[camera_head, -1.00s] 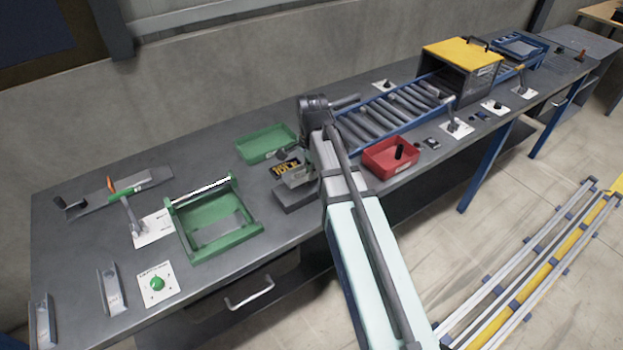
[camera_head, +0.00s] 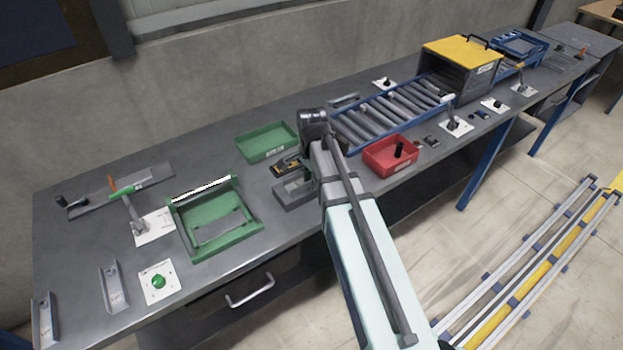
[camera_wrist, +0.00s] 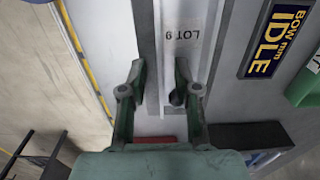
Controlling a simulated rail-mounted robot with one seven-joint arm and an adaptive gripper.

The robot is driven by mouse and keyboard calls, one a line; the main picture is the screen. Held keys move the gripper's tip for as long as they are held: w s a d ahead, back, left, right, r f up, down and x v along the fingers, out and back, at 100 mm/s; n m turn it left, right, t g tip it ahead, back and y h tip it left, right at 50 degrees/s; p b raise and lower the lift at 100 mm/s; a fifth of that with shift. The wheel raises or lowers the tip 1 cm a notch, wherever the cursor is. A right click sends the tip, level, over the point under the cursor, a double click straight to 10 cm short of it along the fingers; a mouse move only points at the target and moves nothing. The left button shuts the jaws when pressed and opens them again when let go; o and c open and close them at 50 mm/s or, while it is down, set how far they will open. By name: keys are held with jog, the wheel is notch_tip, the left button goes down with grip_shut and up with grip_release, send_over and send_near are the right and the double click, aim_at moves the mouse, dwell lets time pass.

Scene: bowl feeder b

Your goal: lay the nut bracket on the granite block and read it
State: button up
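A light grey channel-shaped bracket marked LOT 9 (camera_wrist: 192,30) lies along the dark grey granite block (camera_wrist: 145,22) in the wrist view. In the head view the block (camera_head: 285,201) stands at the bench's front edge, with a grey piece on its top. My gripper (camera_wrist: 160,78) is open, its two fingers apart near the bracket's near end. The bracket's near flange lies between them, and I see no clear grip on it. In the head view my arm mostly hides the gripper. A display reading IDLE (camera_wrist: 281,40) is right of the bracket; its head-view image is partly covered.
A green tray (camera_head: 243,147) is behind the block and a red bin (camera_head: 371,163) right of it. A green fixture (camera_head: 188,213) stands to the left. Two more brackets (camera_head: 115,296) (camera_head: 37,325) lie at far left. A roller conveyor (camera_head: 365,132) runs at right.

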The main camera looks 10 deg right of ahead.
jog(key=shift+r, duration=0.1)
notch_tip(320, 180, up, 12)
jog(key=b, duration=0.2)
dwell(0.6)
dwell(2.3)
